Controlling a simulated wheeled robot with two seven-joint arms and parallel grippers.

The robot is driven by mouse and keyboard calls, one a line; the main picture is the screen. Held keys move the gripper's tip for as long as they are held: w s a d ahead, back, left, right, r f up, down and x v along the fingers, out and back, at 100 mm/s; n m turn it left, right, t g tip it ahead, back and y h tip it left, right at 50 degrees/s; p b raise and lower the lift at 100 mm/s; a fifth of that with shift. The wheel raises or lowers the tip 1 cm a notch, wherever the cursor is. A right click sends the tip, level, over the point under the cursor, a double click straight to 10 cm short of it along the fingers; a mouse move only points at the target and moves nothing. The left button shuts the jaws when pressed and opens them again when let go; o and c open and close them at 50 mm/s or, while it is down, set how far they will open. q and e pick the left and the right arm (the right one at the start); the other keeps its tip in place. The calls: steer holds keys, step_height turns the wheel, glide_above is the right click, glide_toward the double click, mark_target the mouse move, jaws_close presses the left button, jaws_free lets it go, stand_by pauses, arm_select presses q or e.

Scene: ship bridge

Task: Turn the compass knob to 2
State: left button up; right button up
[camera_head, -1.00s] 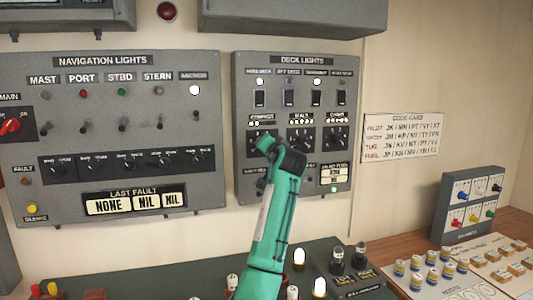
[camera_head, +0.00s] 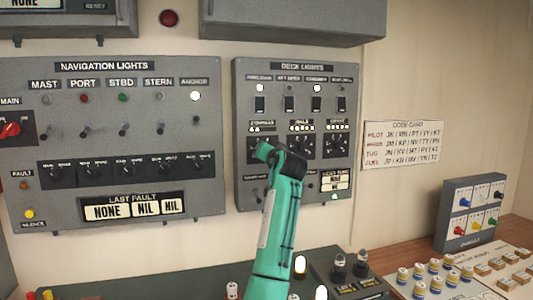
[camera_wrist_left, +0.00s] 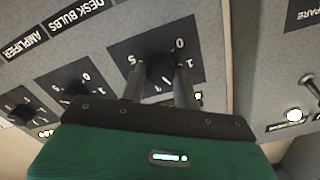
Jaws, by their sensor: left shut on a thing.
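The compass knob is a dark knob on a black numbered plate, at the left of the row of three on the deck lights panel (camera_head: 292,182). In the head view my left gripper (camera_head: 262,152) covers it. In the left wrist view the compass knob (camera_wrist_left: 163,72) sits between the two fingers of my left gripper (camera_wrist_left: 161,78), which is shut on it. The plate is seen upside down; 0, 1 and 5 show around the knob, and other marks are hidden by the fingers. I cannot read where the knob points. My right gripper is not in view.
Two similar knobs (camera_head: 301,147) (camera_head: 337,146) are to the right of the compass knob, with toggle switches (camera_head: 288,104) above. The navigation lights panel (camera_head: 115,215) is to the left.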

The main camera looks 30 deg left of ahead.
arm_select(q)
steer(key=o, duration=1)
steer(key=shift+f, duration=0.15)
steer(key=shift+c, duration=0.2)
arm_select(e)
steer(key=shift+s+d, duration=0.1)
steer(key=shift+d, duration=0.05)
arm_select(q)
steer(key=b+v, duration=0.3)
steer(key=v, duration=1.1)
steer(key=shift+b, duration=0.3)
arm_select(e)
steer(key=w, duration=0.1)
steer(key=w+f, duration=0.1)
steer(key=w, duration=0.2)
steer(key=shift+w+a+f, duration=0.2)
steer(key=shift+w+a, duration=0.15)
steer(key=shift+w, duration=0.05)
